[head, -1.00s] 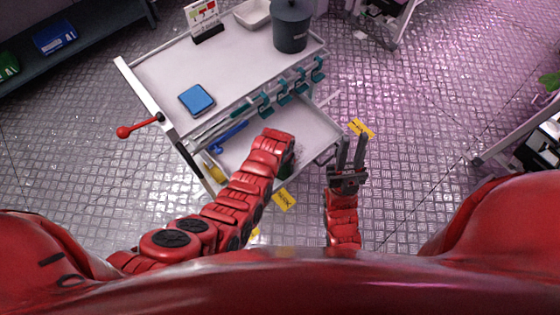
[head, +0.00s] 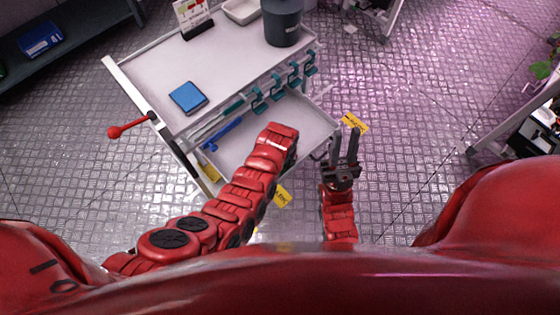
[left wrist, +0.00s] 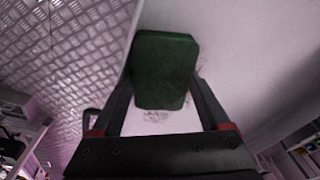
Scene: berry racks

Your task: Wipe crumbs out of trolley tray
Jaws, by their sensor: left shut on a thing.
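The trolley's lower tray (head: 235,155) is white with raised edges, below the top shelf. My left arm reaches over it and hides part of its floor; its gripper is hidden in the head view. In the left wrist view, my left gripper (left wrist: 164,88) is shut on a dark green sponge (left wrist: 165,65), held over the white tray surface (left wrist: 230,40). Dark crumbs (left wrist: 155,116) lie on that surface just below the sponge. I cannot tell whether the sponge touches the tray. My right gripper (head: 346,138) is open and empty, to the right of the tray.
The trolley top (head: 150,75) bears a blue pad (head: 187,97), a dark grey bucket (head: 283,25), a white bowl (head: 241,10) and a small sign (head: 192,18). Teal hooks (head: 275,87) line its front. A red-knobbed handle (head: 116,132) sticks out left. Open floor lies to the right.

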